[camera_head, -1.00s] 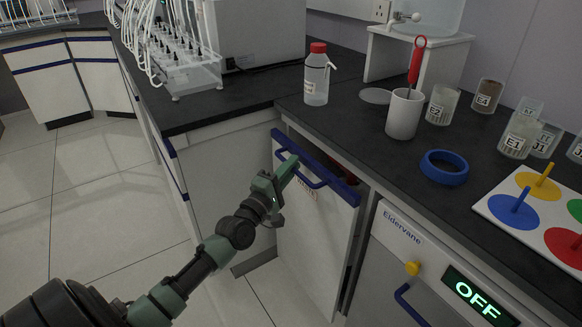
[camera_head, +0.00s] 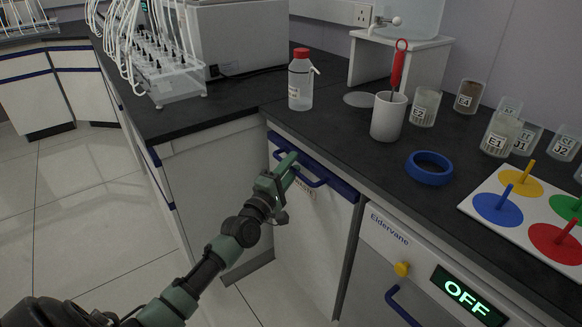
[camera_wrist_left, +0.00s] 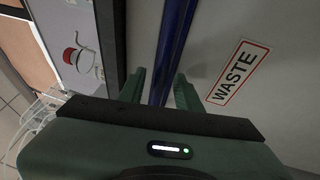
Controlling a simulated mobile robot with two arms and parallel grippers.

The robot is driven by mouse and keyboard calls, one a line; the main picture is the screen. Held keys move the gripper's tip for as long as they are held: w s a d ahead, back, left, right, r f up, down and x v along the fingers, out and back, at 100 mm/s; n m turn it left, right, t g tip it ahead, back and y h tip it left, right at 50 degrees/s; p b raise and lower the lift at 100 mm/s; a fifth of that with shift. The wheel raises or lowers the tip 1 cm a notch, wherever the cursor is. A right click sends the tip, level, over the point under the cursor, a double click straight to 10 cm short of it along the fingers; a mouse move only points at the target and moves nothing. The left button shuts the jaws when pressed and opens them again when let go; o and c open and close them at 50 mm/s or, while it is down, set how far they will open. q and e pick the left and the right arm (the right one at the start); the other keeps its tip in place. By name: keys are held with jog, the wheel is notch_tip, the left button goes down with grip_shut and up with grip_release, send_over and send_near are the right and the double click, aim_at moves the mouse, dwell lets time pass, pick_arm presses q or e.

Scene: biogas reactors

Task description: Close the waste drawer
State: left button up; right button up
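The waste drawer (camera_head: 315,235) has a white front with a blue top edge. It sits close under the counter edge, and no opening into it shows. Its blue handle (camera_head: 318,184) also shows in the left wrist view (camera_wrist_left: 175,45), beside a red-framed WASTE label (camera_wrist_left: 238,73). My left gripper (camera_head: 291,160) is at the handle's left part. In the left wrist view its two green fingers (camera_wrist_left: 160,88) stand apart, one on each side of the blue bar, with a gap visible. My right gripper is not in view.
The counter above holds a red-capped bottle (camera_head: 300,80), a white cup (camera_head: 388,116), a blue ring (camera_head: 429,168) and several labelled beakers. An Eldervane appliance (camera_head: 400,262) reading OFF stands right of the drawer. The floor at left is clear.

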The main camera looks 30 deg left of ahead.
pick_arm(q)
jog(key=s+f, duration=0.1)
jog(key=s, duration=0.6)
jog(key=shift+s+f+p, duration=0.2)
jog(key=shift+s+p, duration=0.1)
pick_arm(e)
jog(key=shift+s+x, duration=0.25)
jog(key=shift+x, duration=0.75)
